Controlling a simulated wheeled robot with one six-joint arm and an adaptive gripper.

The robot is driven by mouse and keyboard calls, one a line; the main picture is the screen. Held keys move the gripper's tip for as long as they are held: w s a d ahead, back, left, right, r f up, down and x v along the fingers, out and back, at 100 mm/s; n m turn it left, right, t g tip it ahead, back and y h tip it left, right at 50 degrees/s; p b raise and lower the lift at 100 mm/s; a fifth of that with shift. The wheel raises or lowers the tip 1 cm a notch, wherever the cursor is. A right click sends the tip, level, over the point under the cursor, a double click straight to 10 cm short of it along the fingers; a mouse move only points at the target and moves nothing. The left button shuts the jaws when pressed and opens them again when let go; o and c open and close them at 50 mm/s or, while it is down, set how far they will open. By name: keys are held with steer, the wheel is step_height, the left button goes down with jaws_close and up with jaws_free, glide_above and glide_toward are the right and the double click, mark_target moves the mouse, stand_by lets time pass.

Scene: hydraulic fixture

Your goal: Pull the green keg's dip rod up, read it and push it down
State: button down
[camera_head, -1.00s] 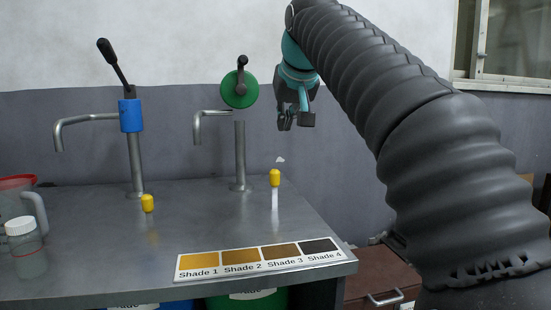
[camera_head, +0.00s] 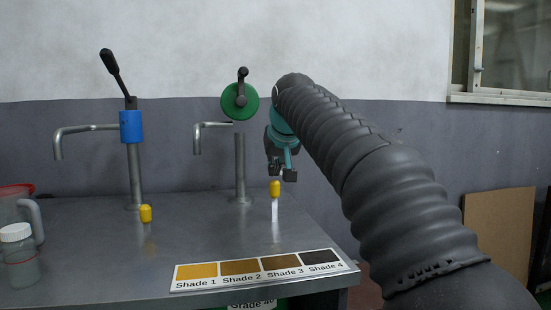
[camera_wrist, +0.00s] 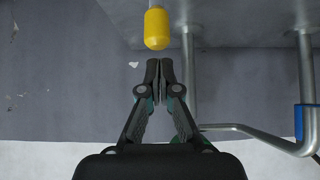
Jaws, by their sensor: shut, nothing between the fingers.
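The green keg's dip rod has a yellow knob (camera_head: 275,188) on top and a pale stem below it, at the right of the bench beside the green-wheeled pump (camera_head: 240,101). The knob stands above the bench top. My gripper (camera_head: 281,174) is shut and empty, just above the knob in the head view. In the wrist view the shut fingertips (camera_wrist: 166,72) point at the yellow knob (camera_wrist: 157,29), with a small gap between them. Part of the green keg (camera_head: 282,304) shows under the bench; the rest is hidden.
A second yellow knob (camera_head: 146,213) sits low by the blue pump (camera_head: 131,126). A shade card (camera_head: 264,269) lies along the front edge. A jar (camera_head: 19,255) and a jug (camera_head: 22,207) stand at the left. The middle of the bench is clear.

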steer(key=shift+f, duration=0.55)
